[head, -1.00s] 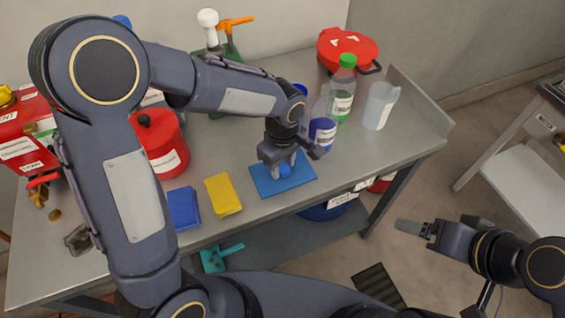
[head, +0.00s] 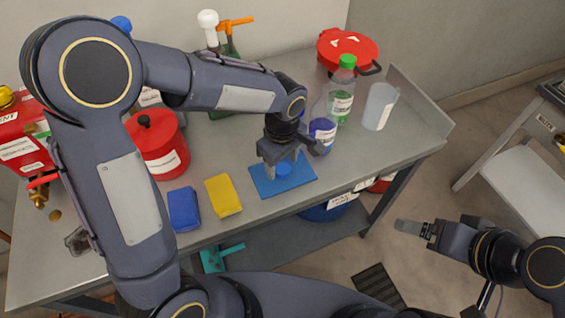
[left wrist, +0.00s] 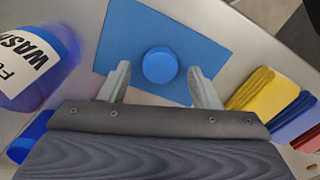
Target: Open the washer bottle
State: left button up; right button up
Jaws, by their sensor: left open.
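The washer bottle (head: 323,131) holds blue liquid and stands on the bench to the right of my left gripper. Its labelled side also shows at the left of the left wrist view (left wrist: 35,58). Its upper part looks clear, and I see no blue cap on it. A round blue cap (left wrist: 160,65) lies on the blue mat (left wrist: 115,35); in the head view the cap (head: 283,170) is partly screened by the fingers. My left gripper (head: 283,162) is open just above the cap, with fingers apart on either side. My right gripper (head: 414,228) hangs off the bench at the lower right, its jaw state unclear.
A green-capped bottle (head: 341,97), a clear jug (head: 380,106) and a red lidded pot (head: 346,50) stand right and behind. Yellow (head: 223,195) and blue (head: 184,209) sponges lie left of the mat. A red canister (head: 160,148) stands further left. The bench front is clear around the mat.

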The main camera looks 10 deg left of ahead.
aim_at(282, 169)
pick_arm(q)
notch_tip(282, 169, up, 11)
jog(key=s+a+m+t+h, duration=0.2)
jog(key=s+a+m, duration=0.2)
jog(key=s+a, duration=0.2)
jog(key=s+a+m+t+h+p, duration=0.1)
jog(key=s+a+m+t, duration=0.2)
jog(key=s, duration=0.8)
jog(key=a+r+m, duration=0.1)
jog(key=a+m, duration=0.1)
jog(key=a, duration=0.1)
jog(key=shift+s+a+t+h+p, duration=0.25)
jog(key=shift+t+h+p, duration=0.05)
jog(key=shift+h, duration=0.1)
